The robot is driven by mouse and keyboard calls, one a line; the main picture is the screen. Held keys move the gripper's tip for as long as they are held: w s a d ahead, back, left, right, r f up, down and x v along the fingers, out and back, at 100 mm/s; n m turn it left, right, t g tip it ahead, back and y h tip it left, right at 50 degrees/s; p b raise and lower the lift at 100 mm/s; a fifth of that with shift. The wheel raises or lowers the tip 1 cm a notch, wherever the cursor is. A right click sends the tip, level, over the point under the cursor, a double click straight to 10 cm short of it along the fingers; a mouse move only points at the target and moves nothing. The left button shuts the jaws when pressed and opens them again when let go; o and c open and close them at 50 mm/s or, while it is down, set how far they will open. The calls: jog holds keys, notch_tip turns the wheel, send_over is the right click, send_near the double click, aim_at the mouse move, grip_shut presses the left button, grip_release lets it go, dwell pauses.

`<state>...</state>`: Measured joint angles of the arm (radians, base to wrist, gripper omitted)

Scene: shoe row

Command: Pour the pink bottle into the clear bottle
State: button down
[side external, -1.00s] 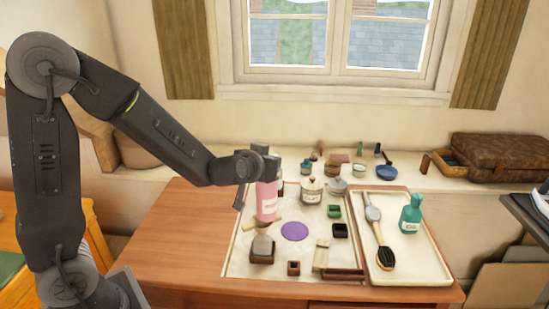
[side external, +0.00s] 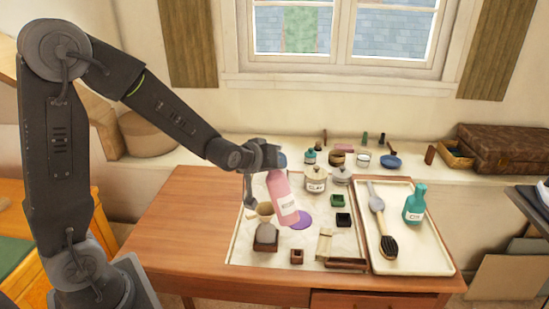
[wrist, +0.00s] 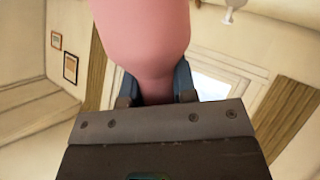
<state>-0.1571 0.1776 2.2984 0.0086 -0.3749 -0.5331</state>
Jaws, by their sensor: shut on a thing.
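My gripper (side external: 266,160) is shut on the pink bottle (side external: 281,192), near its upper end in the side view. The bottle is held above the mat and tilted, its labelled lower end leaning to the right. In the wrist view, my gripper (wrist: 155,92) has a finger on each side of the narrower part of the pink bottle (wrist: 143,35). A small clear bottle (side external: 267,229) seems to stand in a dark brown block, with a tan funnel-like piece (side external: 264,210) above it. It is left of and below the pink bottle. No liquid flow shows.
A purple disc (side external: 305,218) lies partly behind the pink bottle. A cream tray (side external: 430,262) holds a brush (side external: 387,240) and a teal bottle (side external: 414,205). The table's left side is clear.

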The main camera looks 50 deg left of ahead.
notch_tip(320, 180, down, 11)
jog(key=n+h, duration=0.3)
jog(key=shift+d+r, duration=0.1)
jog(key=shift+r, duration=0.1)
jog(key=shift+f, duration=0.25)
jog(key=shift+h, duration=0.3)
jog(key=shift+n+h, duration=1)
jog(key=shift+n, duration=0.1)
jog(key=shift+r+n+t+h, duration=0.1)
jog(key=shift+n+t+h, duration=0.2)
jog(key=shift+n+h, duration=0.15)
jog(key=shift+r+n+h, duration=0.1)
jog(key=shift+n+h, duration=0.85)
jog(key=shift+n, duration=0.1)
jog(key=shift+t, duration=0.3)
